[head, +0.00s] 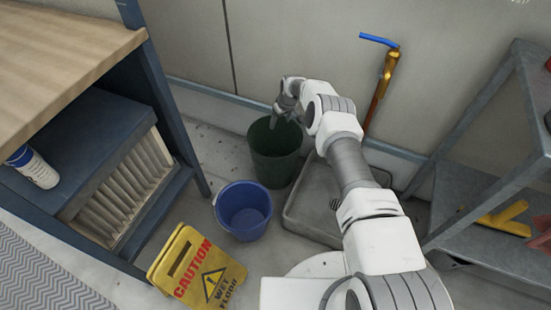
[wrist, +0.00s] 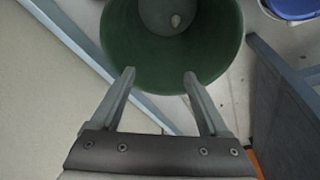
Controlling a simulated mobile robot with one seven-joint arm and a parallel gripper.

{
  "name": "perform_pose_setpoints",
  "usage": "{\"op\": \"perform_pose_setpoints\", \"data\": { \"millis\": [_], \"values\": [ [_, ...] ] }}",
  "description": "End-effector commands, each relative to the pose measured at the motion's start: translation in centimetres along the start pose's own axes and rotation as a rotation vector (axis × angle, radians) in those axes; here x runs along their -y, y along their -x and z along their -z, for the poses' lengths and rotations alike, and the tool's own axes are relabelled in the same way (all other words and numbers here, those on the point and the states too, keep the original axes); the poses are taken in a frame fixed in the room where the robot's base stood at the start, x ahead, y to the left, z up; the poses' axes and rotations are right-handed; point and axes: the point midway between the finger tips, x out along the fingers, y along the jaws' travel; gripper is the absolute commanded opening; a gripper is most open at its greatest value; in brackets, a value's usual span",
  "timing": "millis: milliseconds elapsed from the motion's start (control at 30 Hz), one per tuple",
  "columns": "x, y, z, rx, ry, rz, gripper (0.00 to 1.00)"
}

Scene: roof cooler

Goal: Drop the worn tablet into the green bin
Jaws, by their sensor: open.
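A small pale object, apparently the tablet (wrist: 176,20), lies on the bin's bottom. My gripper (wrist: 160,76) is open, with nothing between its fingers. In the head view my gripper (head: 276,122) points down over the bin's rim.
A blue bucket (head: 243,210) stands left of the bin, and a yellow caution sign (head: 205,270) is in front of it. A grey floor basin (head: 312,200) lies right of the bin. A workbench (head: 70,45) is at left and a metal shelf (head: 480,235) at right.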

Motion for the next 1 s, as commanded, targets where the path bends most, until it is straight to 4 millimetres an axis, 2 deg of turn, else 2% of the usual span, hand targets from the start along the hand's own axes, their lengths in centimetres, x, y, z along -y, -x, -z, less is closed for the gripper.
{"op": "perform_pose_setpoints", "data": {
  "millis": [33,367,700,833,1000],
  "values": [
    [-0.1,1.1,0.1,0.0,-0.001,0.0,0.79],
    [-0.1,6.6,0.2,-0.001,-0.001,-0.001,0.79],
    [-0.1,13.4,0.2,-0.001,-0.001,-0.001,0.79],
    [-0.1,15.2,0.1,-0.001,-0.002,-0.001,0.79],
    [0.0,16.4,0.0,0.0,-0.001,0.0,0.79]
  ]
}}
